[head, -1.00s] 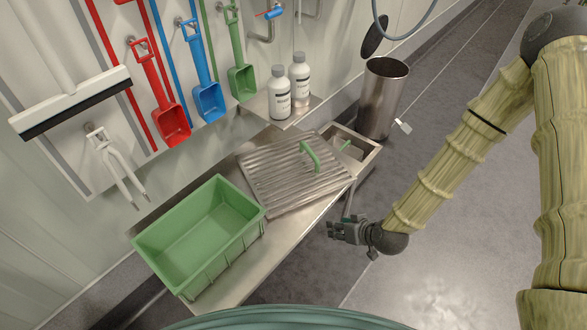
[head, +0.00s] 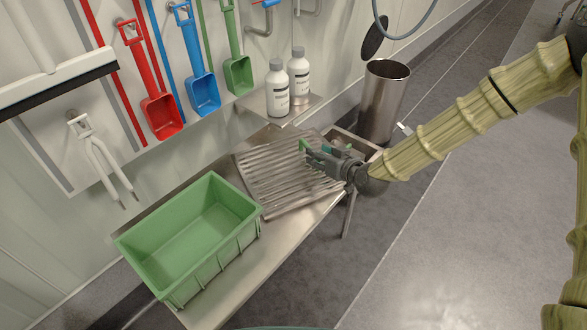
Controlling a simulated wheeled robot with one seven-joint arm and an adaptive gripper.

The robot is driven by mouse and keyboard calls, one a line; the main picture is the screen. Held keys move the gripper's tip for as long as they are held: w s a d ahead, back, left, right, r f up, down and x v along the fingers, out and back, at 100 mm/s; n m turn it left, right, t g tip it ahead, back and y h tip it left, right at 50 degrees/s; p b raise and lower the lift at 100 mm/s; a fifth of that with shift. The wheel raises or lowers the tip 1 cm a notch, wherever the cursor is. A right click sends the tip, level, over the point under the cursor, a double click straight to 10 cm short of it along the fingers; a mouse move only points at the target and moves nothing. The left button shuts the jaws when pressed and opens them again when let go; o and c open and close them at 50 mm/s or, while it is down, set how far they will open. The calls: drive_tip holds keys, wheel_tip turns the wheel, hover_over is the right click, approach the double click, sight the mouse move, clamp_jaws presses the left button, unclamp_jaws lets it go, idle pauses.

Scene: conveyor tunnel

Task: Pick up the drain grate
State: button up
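The drain grate (head: 268,182) is a ribbed metal plate lying on the steel bench. Its green handle (head: 304,146) stands up near its right end and is partly hidden behind my gripper. My gripper (head: 312,155) is over the right part of the grate, with its fingers at or close to the handle. The fingers are small and overlap the handle in this view, so I cannot tell whether they touch it or are closed.
A green crate (head: 247,243) stands on the bench (head: 285,235) left of the grate. A metal basin (head: 372,152) is at the bench's right end, partly behind my gripper. Two white bottles (head: 277,90) stand on a shelf behind. A steel bin (head: 384,98) stands beyond.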

sight(293, 162)
drive_tip(key=shift+x, duration=1.05)
drive_tip(key=b+x, duration=0.1)
drive_tip(key=x, duration=0.2)
drive_tip(key=shift+w+d+f+b, duration=0.15)
drive_tip(key=shift+w+f+b, duration=0.15)
drive_tip(key=shift+w+b, duration=0.15)
drive_tip(key=shift+w+a+f, duration=0.2)
drive_tip(key=shift+w+a, duration=0.2)
drive_tip(key=shift+w, duration=0.15)
clamp_jaws()
drive_tip(key=shift+r, duration=0.15)
